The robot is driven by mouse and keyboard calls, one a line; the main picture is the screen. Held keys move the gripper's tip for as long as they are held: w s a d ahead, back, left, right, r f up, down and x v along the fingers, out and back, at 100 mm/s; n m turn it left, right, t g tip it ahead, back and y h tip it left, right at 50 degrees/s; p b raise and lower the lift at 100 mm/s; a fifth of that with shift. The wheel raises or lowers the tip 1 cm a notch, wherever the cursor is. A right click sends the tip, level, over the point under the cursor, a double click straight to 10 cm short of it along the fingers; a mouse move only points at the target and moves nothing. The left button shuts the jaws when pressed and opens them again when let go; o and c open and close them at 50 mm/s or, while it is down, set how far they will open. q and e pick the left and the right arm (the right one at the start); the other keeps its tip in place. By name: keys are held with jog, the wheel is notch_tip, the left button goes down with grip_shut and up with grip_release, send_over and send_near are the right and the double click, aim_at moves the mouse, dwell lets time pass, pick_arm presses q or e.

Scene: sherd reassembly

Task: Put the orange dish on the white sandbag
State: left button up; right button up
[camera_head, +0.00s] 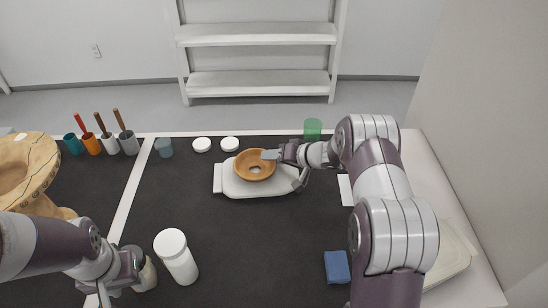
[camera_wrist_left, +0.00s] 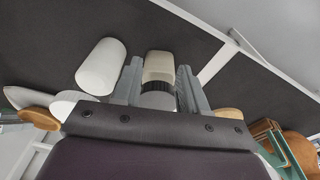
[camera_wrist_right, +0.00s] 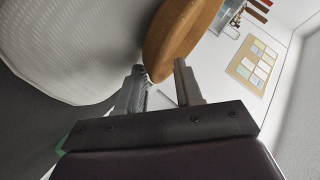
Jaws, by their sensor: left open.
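The orange dish (camera_head: 254,172) appears over the white sandbag (camera_head: 232,188), near the back middle of the dark table. From above I cannot tell whether it rests on the sandbag or hangs slightly over it. My right gripper (camera_head: 273,155) is at the dish's right side. In the right wrist view the dish (camera_wrist_right: 180,35) reaches between the fingertips (camera_wrist_right: 159,70), which lie on either side of its rim; their grip is unclear. A pale textured surface fills the left. My left gripper (camera_wrist_left: 159,65) is open, its fingers either side of a cream container (camera_wrist_left: 158,66).
A white bottle (camera_head: 178,260) stands right of my left gripper. Two white lids (camera_head: 229,144), a green cup (camera_head: 312,130) and a blue-grey cup (camera_head: 164,148) are behind. A blue block (camera_head: 337,267) lies front right. The table's middle is clear.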

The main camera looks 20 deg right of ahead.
jog(key=s+d+r+t+h+p, duration=0.1)
jog(key=s+d+r+h+p, duration=0.1)
jog(key=s+d+r+h, duration=0.5)
jog(key=s+a+r+n+g, duration=0.1)
jog(key=s+a+g, duration=0.3)
jog(key=s, duration=0.8)
jog(key=s+a+r+n+g, duration=0.1)
jog(key=s+a+g, duration=0.3)
jog(key=s, duration=0.8)
jog(key=shift+a+r+g+h, duration=0.2)
jog(key=shift+a+g+h, duration=0.15)
jog(key=shift+a, duration=0.55)
notch_tip(320, 180, up, 6)
jog(key=p, duration=0.5)
jog(key=shift+s+f, duration=0.1)
jog(key=shift+f, duration=0.1)
